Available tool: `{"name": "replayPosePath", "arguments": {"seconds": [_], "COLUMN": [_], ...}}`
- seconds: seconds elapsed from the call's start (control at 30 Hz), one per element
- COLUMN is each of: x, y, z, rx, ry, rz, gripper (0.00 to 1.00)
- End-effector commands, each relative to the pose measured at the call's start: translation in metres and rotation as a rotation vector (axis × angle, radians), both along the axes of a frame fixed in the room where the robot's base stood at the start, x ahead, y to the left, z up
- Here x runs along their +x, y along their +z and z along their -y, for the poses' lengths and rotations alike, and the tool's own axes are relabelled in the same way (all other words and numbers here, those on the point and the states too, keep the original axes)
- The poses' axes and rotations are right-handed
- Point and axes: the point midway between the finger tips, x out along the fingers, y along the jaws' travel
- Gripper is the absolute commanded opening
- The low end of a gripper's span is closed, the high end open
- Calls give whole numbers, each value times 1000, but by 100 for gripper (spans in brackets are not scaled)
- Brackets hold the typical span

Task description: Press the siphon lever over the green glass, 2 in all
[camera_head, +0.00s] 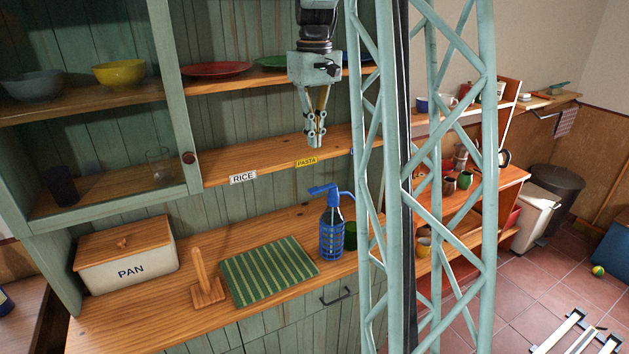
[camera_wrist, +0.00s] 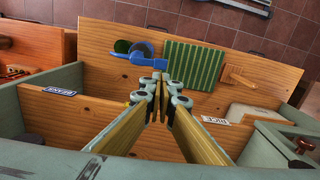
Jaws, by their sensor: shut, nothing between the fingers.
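The blue siphon (camera_head: 332,232) stands upright on the wooden counter, with its blue lever (camera_head: 321,189) on top pointing left and its spout reaching right. The green glass (camera_head: 350,236) stands just right of the siphon, partly hidden by my lattice mast. In the wrist view the siphon (camera_wrist: 141,60) lies beyond the fingertips, with the green glass (camera_wrist: 122,46) at its left. My gripper (camera_head: 316,143) is shut and empty, pointing down, well above the siphon and apart from it. It also shows in the wrist view (camera_wrist: 161,80).
A green striped cloth (camera_head: 268,271), a wooden stand (camera_head: 205,285) and a PAN box (camera_head: 126,258) are left of the siphon. A shelf (camera_head: 270,157) with RICE and PASTA labels is behind my gripper. A cabinet door (camera_head: 190,110) stands at left.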

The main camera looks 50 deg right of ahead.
Motion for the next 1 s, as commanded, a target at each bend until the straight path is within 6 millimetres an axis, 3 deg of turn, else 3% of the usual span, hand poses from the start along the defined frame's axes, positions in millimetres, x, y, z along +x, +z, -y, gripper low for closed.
{"name": "replayPosePath", "arguments": {"seconds": [0.53,1.0], "x": [0,0], "y": [-8,-60], "z": [0,-1], "rx": [0,2], "ry": [0,0], "rz": [-1,-2], "gripper": [0,0]}}
